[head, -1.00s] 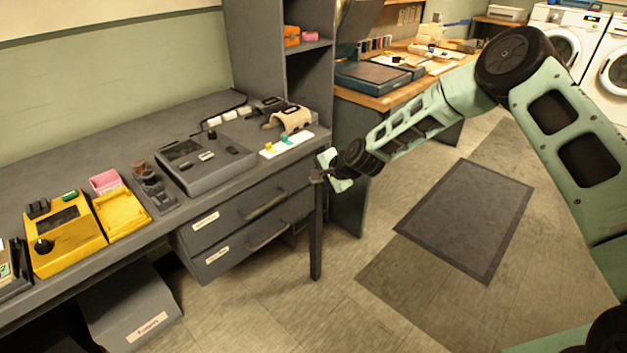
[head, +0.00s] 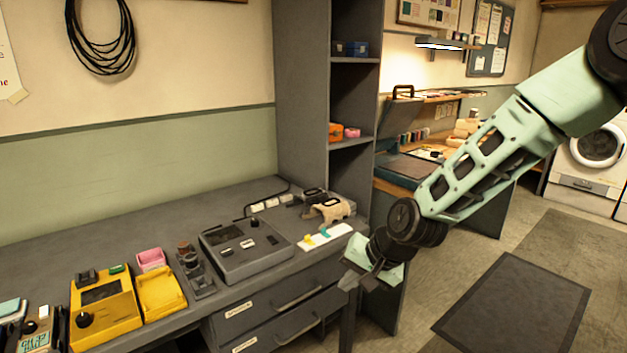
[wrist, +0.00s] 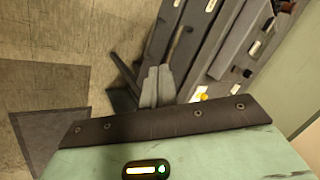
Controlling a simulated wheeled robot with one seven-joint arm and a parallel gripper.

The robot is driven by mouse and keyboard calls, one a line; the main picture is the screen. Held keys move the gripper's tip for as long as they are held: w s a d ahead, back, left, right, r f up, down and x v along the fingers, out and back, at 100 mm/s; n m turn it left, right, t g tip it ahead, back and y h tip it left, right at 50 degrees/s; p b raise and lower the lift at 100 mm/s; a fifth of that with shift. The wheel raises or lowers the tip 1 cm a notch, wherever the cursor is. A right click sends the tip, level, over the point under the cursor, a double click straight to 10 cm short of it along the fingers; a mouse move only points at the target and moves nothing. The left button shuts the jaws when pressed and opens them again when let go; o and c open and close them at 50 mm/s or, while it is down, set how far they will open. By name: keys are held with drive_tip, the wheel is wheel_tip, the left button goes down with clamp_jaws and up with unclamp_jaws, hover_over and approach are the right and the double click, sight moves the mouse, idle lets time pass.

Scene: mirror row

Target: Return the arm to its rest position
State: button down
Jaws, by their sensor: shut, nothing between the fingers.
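My arm reaches in from the upper right in the head view. My gripper (head: 364,279) hangs just off the right front corner of the grey workbench (head: 205,333), beside its drawers. It holds nothing. In the wrist view my gripper (wrist: 157,84) shows as two pale fingers side by side, closed together, over the floor and the bench's drawer fronts.
The bench bears a yellow device (head: 103,312), a pink box (head: 150,259), a grey console (head: 246,249) and a white strip (head: 326,237). A tall grey shelf (head: 300,90) stands behind. A dark floor mat (head: 515,305) lies on open floor at right.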

drive_tip(key=s+d+r+n+g+h+p, duration=0.1)
drive_tip(key=s+r+n, duration=0.2)
drive_tip(key=s, duration=0.7)
drive_tip(key=s+d+r+n+g+h+p, duration=0.1)
drive_tip(key=s+d+r+n+h+p, duration=0.1)
drive_tip(key=s+r+n, duration=0.2)
drive_tip(key=s+d+r+n+g+h+p, duration=0.1)
drive_tip(key=s+r+n, duration=0.3)
drive_tip(key=s+r, duration=0.4)
drive_tip(key=s+d, duration=0.1)
drive_tip(key=s, duration=0.6)
drive_tip(key=shift+s+d+g+h+p, duration=0.15)
drive_tip(key=shift+s+g+h+p, duration=0.2)
drive_tip(key=shift+g+h+p, duration=0.05)
